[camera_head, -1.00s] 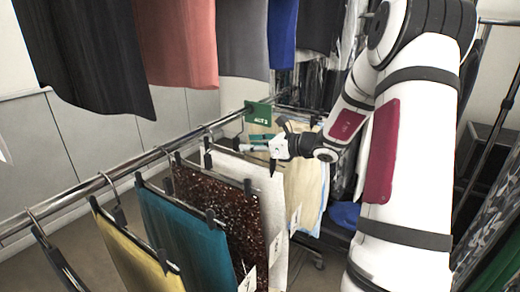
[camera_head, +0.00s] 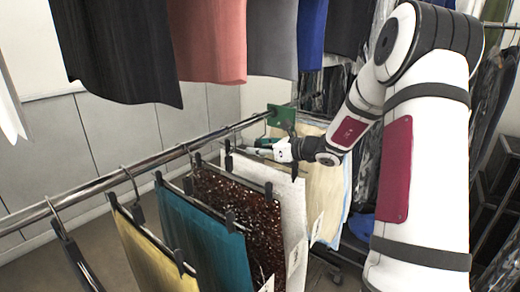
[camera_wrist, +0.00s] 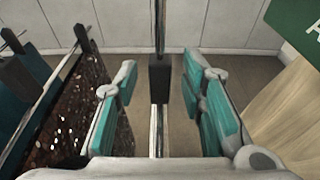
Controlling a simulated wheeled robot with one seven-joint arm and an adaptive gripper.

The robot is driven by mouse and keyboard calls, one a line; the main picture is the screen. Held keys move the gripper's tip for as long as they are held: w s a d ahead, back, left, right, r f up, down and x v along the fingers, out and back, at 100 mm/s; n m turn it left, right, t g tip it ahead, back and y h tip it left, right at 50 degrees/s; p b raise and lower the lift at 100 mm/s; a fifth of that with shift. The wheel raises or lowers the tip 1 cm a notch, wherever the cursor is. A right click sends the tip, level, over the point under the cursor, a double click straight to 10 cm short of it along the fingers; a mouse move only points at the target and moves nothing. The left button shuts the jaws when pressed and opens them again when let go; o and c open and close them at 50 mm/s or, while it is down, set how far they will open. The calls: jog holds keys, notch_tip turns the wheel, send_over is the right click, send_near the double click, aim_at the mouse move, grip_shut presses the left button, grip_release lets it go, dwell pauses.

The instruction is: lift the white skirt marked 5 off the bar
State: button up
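The white skirt (camera_head: 292,207) hangs from the bar (camera_head: 150,162) just behind the brown sequin skirt, which covers much of it. Its paper tag shows at the lower edge, but I cannot read a number. My gripper (camera_head: 256,147) is at the top of the white skirt, near the bar. In the wrist view my gripper (camera_wrist: 163,105) is open, its teal-padded fingers apart. A thin upright line with a black clip-like block (camera_wrist: 160,78) lies between the fingers, touching neither visibly. It looks like a hanger seen from above; I cannot tell for certain that it is the white skirt's.
The brown sequin skirt (camera_head: 238,215), teal skirt (camera_head: 205,245) and yellow skirt (camera_head: 150,262) hang to the left. A cream garment (camera_head: 325,185) and green sign (camera_head: 282,116) are close on the right. Dark, pink and grey garments hang above.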

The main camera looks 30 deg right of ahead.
grip_shut()
jog(key=shift+r, duration=0.15)
jog(key=shift+r+p, duration=1.25)
jog(key=shift+r, duration=0.35)
jog(key=shift+s, duration=0.1)
jog(key=p, duration=0.2)
send_over(281, 164)
dwell(0.9)
dwell(0.4)
jog(key=s+d+p, duration=0.5)
jog(key=s, duration=1)
jog(key=s+d+p, duration=0.5)
jog(key=s+d, duration=0.1)
jog(key=s, duration=0.9)
jog(key=s+d+p, duration=0.5)
jog(key=s, duration=0.9)
jog(key=shift+s+d, duration=0.2)
jog(key=shift+s, duration=0.2)
